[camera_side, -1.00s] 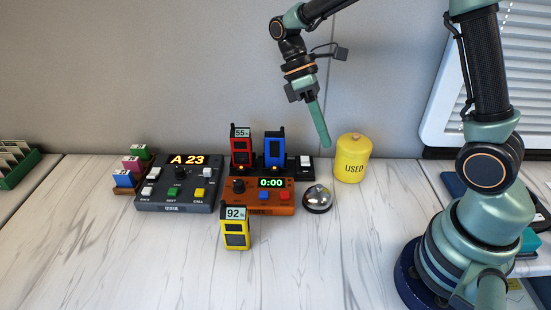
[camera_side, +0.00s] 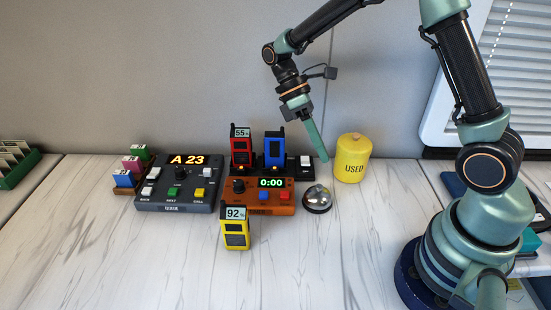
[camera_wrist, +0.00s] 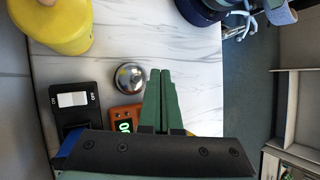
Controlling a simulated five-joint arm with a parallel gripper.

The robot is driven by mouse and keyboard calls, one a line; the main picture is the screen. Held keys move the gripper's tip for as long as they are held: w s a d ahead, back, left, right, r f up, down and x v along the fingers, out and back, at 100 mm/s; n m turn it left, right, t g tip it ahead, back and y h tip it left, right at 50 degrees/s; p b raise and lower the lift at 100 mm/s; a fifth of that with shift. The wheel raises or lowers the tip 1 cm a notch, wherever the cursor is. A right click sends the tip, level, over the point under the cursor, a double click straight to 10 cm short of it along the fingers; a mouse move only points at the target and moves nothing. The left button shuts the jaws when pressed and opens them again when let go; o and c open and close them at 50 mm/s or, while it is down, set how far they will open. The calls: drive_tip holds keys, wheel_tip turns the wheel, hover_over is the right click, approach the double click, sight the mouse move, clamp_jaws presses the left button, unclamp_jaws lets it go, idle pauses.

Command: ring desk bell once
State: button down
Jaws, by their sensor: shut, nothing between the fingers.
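The desk bell (camera_side: 317,199) is a silver dome on a dark base, standing on the table between the orange timer and the yellow canister. It also shows in the wrist view (camera_wrist: 130,77), just left of the fingertips. My gripper (camera_side: 324,159) is shut and empty, its green fingers pointing down. The tips are above the bell and apart from it. In the wrist view my gripper (camera_wrist: 160,72) shows its two fingers pressed together.
The orange timer (camera_side: 259,197) reads 0:00. A yellow canister (camera_side: 352,160) marked USED stands behind the bell to the right. A charger with red (camera_side: 242,148) and blue (camera_side: 275,150) units and a white switch (camera_side: 306,162) is behind. A yellow unit (camera_side: 235,230) stands in front. The table right of the bell is clear.

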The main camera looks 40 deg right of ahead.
drive_tip(key=shift+f, duration=3.1)
drive_tip(key=shift+f, duration=0.15)
drive_tip(key=shift+a+f, duration=0.1)
drive_tip(key=shift+f, duration=0.15)
drive_tip(key=shift+f, duration=0.55)
drive_tip(key=shift+r, duration=0.1)
idle(0.5)
drive_tip(key=shift+r, duration=0.9)
drive_tip(key=shift+r, duration=2.5)
